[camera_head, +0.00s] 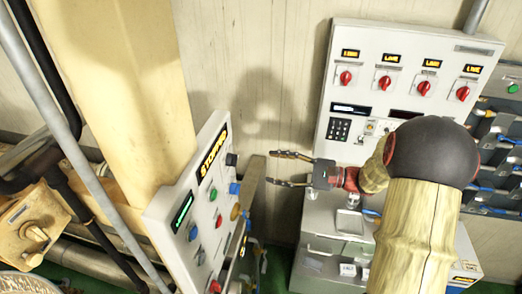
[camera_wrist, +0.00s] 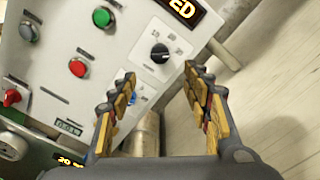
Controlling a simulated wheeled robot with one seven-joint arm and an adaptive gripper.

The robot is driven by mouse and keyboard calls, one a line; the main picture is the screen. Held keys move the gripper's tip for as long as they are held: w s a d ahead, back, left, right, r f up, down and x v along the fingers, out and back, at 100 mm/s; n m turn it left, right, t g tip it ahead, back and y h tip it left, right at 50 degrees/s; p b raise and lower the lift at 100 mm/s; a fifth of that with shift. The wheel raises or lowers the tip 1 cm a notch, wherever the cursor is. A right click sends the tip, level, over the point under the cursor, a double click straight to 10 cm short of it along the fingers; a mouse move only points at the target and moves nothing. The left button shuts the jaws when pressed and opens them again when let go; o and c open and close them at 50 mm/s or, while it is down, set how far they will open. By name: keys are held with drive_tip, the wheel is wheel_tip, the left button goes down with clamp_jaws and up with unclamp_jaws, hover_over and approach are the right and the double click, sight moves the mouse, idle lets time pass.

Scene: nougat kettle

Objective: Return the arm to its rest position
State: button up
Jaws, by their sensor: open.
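My gripper (camera_head: 279,169) is open and empty in the head view, held in the air with its fingers pointing left. It is to the right of a slanted control panel (camera_head: 170,215) with a lit display and several buttons. In the wrist view my gripper (camera_wrist: 160,85) shows two spread fingers with yellow pads and nothing between them. The same panel (camera_wrist: 45,75) fills the left of the wrist view, with a black rotary knob (camera_wrist: 160,54) just beyond the left finger. I cannot tell whether the finger touches the panel.
A white wall cabinet (camera_head: 420,75) with red knobs (camera_head: 345,77) and a keypad (camera_head: 339,129) stands behind my arm. Blue-grey bins (camera_head: 495,180) are at the right. A thick cream column (camera_head: 115,80) and grey pipes (camera_head: 75,140) stand left. The beige wall (camera_head: 250,70) between is bare.

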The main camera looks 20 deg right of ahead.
drive_tip(key=s+a+f+n+g+h+b, duration=0.2)
drive_tip(key=s+f+n+g+h+b, duration=0.35)
drive_tip(key=s, duration=0.55)
drive_tip(key=s+a+f+n+g+h+b, duration=0.25)
drive_tip(key=s+f+n+h+b, duration=0.35)
drive_tip(key=s+f+n+h, duration=0.4)
drive_tip(key=s+a+r+n+t+b, duration=0.2)
drive_tip(key=a+t+b, duration=0.1)
drive_tip(key=a+b, duration=0.2)
drive_tip(key=shift+r+y, duration=0.3)
drive_tip(key=shift+y, duration=0.15)
